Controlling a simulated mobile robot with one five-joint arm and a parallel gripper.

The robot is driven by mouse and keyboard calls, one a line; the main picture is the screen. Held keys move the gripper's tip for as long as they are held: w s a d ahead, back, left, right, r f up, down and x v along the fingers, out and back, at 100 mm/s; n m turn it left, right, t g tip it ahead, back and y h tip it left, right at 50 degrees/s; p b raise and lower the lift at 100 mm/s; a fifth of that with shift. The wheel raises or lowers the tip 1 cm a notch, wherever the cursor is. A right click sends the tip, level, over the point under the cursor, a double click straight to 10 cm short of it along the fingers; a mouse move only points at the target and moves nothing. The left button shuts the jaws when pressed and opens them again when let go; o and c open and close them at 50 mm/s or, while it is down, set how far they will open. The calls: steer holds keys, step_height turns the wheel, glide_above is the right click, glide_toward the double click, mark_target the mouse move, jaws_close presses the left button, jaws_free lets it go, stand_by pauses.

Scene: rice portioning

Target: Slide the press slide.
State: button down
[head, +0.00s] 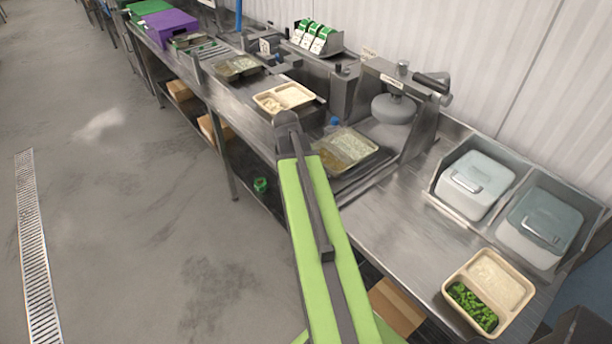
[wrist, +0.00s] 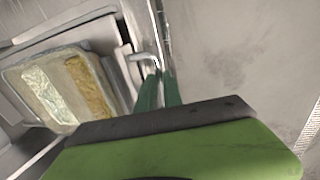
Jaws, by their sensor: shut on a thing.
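The press slide is a flat metal plate (wrist: 119,80) bearing a film-covered tray (head: 348,150) with pale and brownish food in two compartments. The same tray (wrist: 62,90) shows at the left of the wrist view. A bent metal handle (wrist: 147,60) sticks out from the slide's edge. My gripper (wrist: 161,88) has its two green fingers shut on this handle; the exact contact is partly hidden by the fingers. In the head view my arm hides the gripper and handle. The press (head: 392,108), with a round grey head and black lever, stands behind and right of the tray.
A tray with rice and green vegetables (head: 490,290) is at the front right. Another open tray (head: 284,98) lies to the left. The floor beside the counter is clear.

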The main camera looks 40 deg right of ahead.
steer(key=shift+w+a, duration=0.1)
steer(key=shift+a, duration=0.2)
steer(key=c, duration=1.5)
jaws_free()
steer(key=shift+a, duration=0.1)
steer(key=shift+d, duration=0.2)
steer(key=p+v, duration=1.7)
steer(key=shift+r, duration=0.25)
steer(key=shift+d+f, duration=0.1)
